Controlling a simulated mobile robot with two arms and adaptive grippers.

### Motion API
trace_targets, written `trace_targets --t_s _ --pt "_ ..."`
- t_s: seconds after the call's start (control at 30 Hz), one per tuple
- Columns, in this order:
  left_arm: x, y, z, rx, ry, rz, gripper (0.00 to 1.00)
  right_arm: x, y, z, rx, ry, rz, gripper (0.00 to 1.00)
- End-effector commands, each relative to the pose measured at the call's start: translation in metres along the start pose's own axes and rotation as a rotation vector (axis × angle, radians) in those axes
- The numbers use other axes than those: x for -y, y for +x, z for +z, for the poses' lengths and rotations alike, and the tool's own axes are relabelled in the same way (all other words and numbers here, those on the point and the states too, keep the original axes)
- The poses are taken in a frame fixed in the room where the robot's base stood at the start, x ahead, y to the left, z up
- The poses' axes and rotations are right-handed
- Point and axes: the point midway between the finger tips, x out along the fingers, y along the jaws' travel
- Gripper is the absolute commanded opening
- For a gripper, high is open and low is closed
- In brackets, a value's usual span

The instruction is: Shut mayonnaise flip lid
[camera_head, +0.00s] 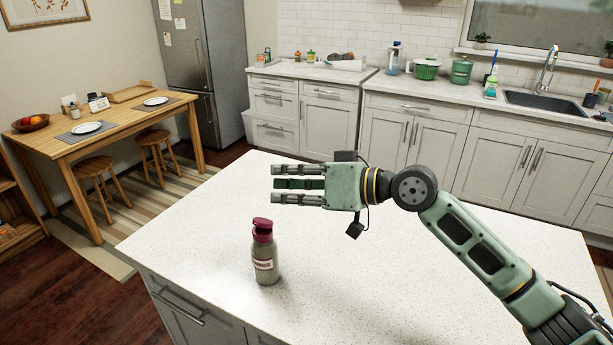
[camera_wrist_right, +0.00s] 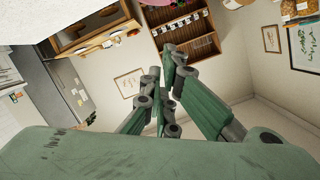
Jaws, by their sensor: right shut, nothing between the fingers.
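The mayonnaise bottle (camera_head: 265,262) stands upright on the white island counter, a grey-olive body with a label and a dark red cap. Its flip lid (camera_head: 262,223) shows at the top of the cap and looks tilted up, though the gap is too small to be sure. My right gripper (camera_head: 274,184) is above and behind the bottle in the head view, apart from it, with its fingers pointing left. It is shut and empty. Its fingers also show in the right wrist view (camera_wrist_right: 166,64), where the bottle is not seen. My left gripper is not in view.
The island counter (camera_head: 400,290) is otherwise bare, with free room around the bottle. Its left edge lies a short way left of the bottle. A dining table (camera_head: 110,122) with stools, a fridge (camera_head: 205,60) and the back kitchen counter (camera_head: 425,95) stand farther off.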

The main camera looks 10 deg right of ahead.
Motion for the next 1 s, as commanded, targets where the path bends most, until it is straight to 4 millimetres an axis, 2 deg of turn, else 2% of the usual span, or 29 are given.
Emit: trace_targets --t_s 0.1,0.13,0.3,0.43,1.0 --pt "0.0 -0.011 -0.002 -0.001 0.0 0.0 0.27 0.003 0.024 -0.003 0.0 0.001 -0.003 0.0" --pt "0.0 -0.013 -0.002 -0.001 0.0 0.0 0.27 0.001 0.026 0.003 0.004 0.003 0.0 0.0" --pt "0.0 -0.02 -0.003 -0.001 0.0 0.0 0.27 0.001 0.03 0.028 0.002 0.002 0.001 0.0" --pt "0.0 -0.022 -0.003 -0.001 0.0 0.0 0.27 0.0 0.032 0.036 0.001 0.0 0.0 0.0" --pt "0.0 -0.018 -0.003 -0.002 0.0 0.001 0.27 -0.002 0.032 0.04 -0.001 -0.029 0.007 0.0"
